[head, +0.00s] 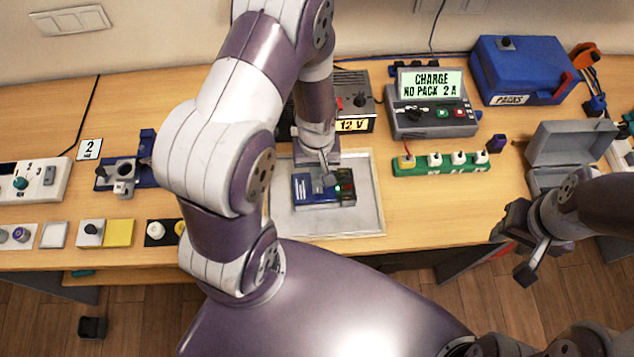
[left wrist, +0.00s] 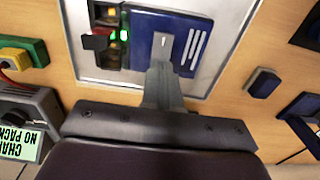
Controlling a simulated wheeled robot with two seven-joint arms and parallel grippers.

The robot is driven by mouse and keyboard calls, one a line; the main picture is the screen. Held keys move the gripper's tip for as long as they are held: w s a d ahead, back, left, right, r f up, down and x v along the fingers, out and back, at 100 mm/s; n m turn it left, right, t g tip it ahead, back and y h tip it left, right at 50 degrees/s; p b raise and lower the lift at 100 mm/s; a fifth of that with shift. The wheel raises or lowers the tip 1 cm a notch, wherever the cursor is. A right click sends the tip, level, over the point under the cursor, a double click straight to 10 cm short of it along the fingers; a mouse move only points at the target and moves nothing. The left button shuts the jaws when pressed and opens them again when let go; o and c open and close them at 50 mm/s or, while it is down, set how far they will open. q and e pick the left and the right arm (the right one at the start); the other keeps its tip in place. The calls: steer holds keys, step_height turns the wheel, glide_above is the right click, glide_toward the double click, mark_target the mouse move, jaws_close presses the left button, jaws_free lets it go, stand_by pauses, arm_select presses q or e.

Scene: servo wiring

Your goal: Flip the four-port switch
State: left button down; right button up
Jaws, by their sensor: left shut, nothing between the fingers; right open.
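A small blue box (head: 312,196) with a black end lies on a grey tray (head: 283,223) on the bench. The black end carries lit green spots and a red part. In the left wrist view the blue box (left wrist: 198,28) shows white slots on its top and two bright green lights beside a dark red block. My left gripper (head: 328,180) is shut and empty, pointing down over the box; in the left wrist view its fingertips (left wrist: 163,45) overlap the blue top. I cannot tell whether they touch it. My right gripper (head: 518,245) is open and empty, off the bench's front edge.
A 12 V supply (head: 358,105) and a charger (head: 432,110) stand behind the tray. A green strip (head: 440,163) with several plugs lies to its right. A grey open case (head: 570,150) is further right. Bench space just right of the tray is clear.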

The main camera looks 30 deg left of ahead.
arm_select(q)
steer(key=shift+f+b, duration=0.65)
steer(key=shift+f, duration=0.25)
stand_by(0.8)
step_height(320, 180, up, 7)
steer(key=p, duration=0.6)
stand_by(0.4)
